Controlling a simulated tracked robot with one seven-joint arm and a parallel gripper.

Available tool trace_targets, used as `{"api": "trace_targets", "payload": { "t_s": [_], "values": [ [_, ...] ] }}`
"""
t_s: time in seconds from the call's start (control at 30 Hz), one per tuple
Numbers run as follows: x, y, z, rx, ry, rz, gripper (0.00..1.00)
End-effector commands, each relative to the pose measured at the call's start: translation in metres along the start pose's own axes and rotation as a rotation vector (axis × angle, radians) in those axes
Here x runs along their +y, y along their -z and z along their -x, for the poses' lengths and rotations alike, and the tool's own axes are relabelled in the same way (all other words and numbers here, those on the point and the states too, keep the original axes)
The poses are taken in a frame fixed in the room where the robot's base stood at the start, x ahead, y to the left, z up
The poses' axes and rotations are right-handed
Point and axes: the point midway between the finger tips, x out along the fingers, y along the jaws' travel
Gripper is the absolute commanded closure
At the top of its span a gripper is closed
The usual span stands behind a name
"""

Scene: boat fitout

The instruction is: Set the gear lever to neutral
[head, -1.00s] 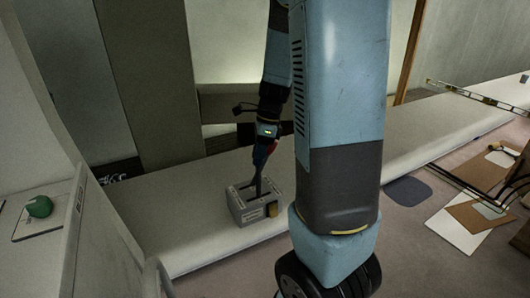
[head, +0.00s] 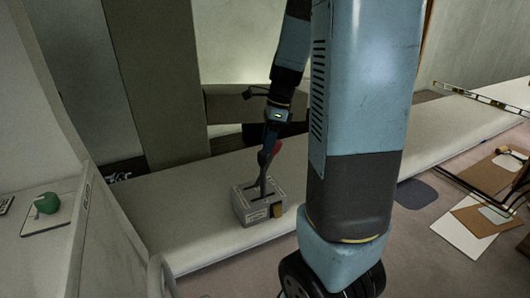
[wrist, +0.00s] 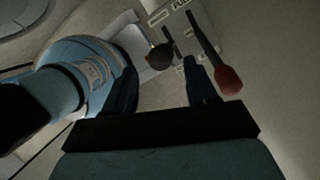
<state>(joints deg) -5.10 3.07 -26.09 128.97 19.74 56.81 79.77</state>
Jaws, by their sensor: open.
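A grey control box (head: 245,214) with slots and small labels sits on the pale bench. Two levers rise from it. One has a red knob (wrist: 229,82), which also shows in the head view (head: 277,147); the other has a black knob (wrist: 160,57). The labels are too small to read, so I cannot tell which is the gear lever. My gripper (wrist: 163,85) is open over the box. In the wrist view the black knob appears between the two fingers, and the red-knobbed lever lies outside the right finger. Contact cannot be made out.
The pale bench (head: 165,219) runs along the wall with free room on both sides of the box. A green knob (head: 47,203) is on a white surface at the left. Boards (head: 463,239) and a spirit level (head: 481,97) lie at the right.

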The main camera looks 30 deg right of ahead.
Motion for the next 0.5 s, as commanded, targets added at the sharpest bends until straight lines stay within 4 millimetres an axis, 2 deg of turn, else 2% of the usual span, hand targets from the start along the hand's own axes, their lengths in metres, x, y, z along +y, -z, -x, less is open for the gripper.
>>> {"api": "trace_targets", "payload": {
  "t_s": [0.1,0.3,0.5],
  "values": [
    [-0.001,0.000,0.025,-0.001,0.004,0.002,0.43],
    [0.000,0.000,0.061,0.000,0.002,0.001,0.43],
    [0.000,0.000,0.082,0.000,-0.001,0.001,0.43]
  ]
}}
